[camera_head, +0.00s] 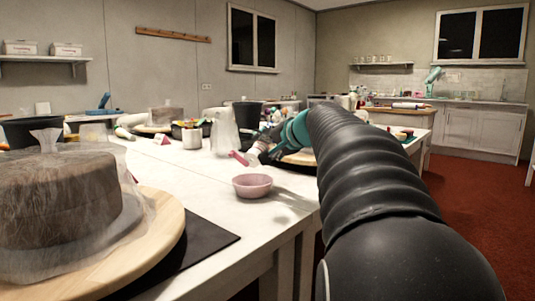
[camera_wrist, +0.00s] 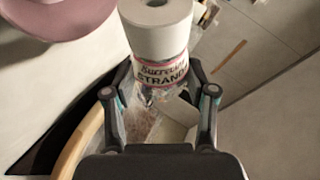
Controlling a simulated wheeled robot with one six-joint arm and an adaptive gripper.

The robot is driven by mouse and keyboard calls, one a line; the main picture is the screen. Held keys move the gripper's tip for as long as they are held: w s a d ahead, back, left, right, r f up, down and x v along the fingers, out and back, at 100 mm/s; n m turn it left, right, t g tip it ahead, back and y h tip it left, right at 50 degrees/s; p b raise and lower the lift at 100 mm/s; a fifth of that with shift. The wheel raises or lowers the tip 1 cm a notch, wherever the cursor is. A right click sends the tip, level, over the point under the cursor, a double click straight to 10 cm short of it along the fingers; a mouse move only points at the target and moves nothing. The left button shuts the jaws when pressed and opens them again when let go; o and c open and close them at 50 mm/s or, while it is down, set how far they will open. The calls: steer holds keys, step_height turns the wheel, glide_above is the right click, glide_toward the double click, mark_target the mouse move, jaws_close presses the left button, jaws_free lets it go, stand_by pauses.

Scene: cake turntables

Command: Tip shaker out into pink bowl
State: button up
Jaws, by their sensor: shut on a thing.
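The pink bowl (camera_head: 252,186) stands on the white table near its front edge, and part of it shows at the top left of the wrist view (camera_wrist: 52,24). My gripper (camera_wrist: 160,103) is shut on the shaker (camera_wrist: 160,72), with a finger on each side of its clear body. The shaker has a white cap (camera_wrist: 156,30) and a pink-edged label with dark letters. In the head view my gripper (camera_head: 268,145) is just above and behind the bowl. The shaker is small and partly hidden there, so its exact tilt and contents are hard to tell.
A wrapped brown cake (camera_head: 60,205) on a wooden turntable (camera_head: 165,245) fills the left front, with a dark mat (camera_head: 205,258) beside it. A white cup (camera_head: 191,138) and other turntables stand behind the bowl.

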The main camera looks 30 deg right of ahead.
mark_target(264, 143)
steer(key=shift+s+a+r+n+t+h, duration=0.15)
steer(key=shift+r+n+t+h, duration=0.15)
steer(key=shift+r+n+t, duration=0.2)
steer(key=shift+w+d+r, duration=0.2)
steer(key=shift+w+d, duration=0.15)
steer(key=shift+d, duration=0.05)
steer(key=shift+s+a+f, duration=0.2)
steer(key=shift+s+a, duration=0.15)
steer(key=shift+a, duration=0.1)
steer(key=shift+s+a+r+n+t, duration=0.15)
steer(key=shift+a+r+n+t, duration=0.05)
steer(key=shift+r+n+t, duration=0.25)
steer(key=shift+w+d+r+h, duration=0.25)
steer(key=shift+w+d+h, duration=0.05)
steer(key=shift+d, duration=0.1)
steer(key=shift+s+a+f, duration=0.25)
steer(key=shift+s+a, duration=0.1)
steer(key=shift+a, duration=0.1)
steer(key=shift+s+a+r+n+t, duration=0.15)
steer(key=shift+a+r+n+t, duration=0.15)
steer(key=shift+n+t, duration=0.35)
steer(key=shift+w+d+r, duration=0.2)
steer(key=shift+d+r, duration=0.15)
steer(key=shift+d, duration=0.05)
steer(key=shift+s+a+f, duration=0.25)
steer(key=shift+a, duration=0.15)
